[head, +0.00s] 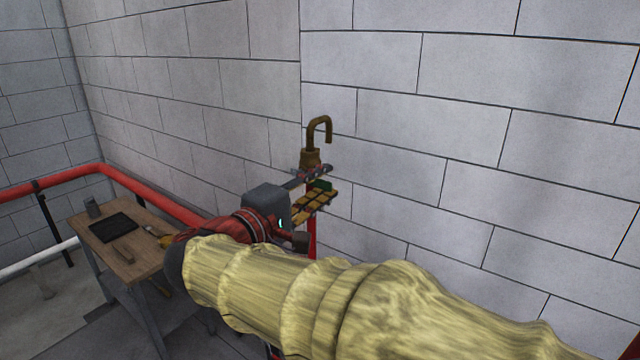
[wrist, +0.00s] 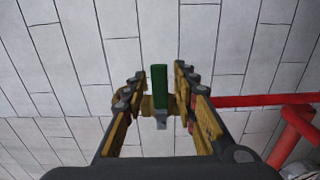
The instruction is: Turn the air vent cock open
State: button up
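The air vent cock has a brass body with a hooked spout (head: 320,128) standing upright near the wall corner in the head view. My gripper (head: 316,188) reaches to the cock from the lower left. In the wrist view my gripper (wrist: 160,76) is open, its two fingers on either side of the handle with gaps visible. Whether the fingertips are level with the handle in depth is hard to tell.
A red pipe (head: 150,193) runs along the walls at the left; a red pipe (wrist: 258,100) also shows at the right in the wrist view. A wooden table (head: 130,247) with a dark tablet and small items stands at the left. The block wall (head: 460,120) is close behind the cock.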

jog(key=c, duration=0.6)
grip_shut()
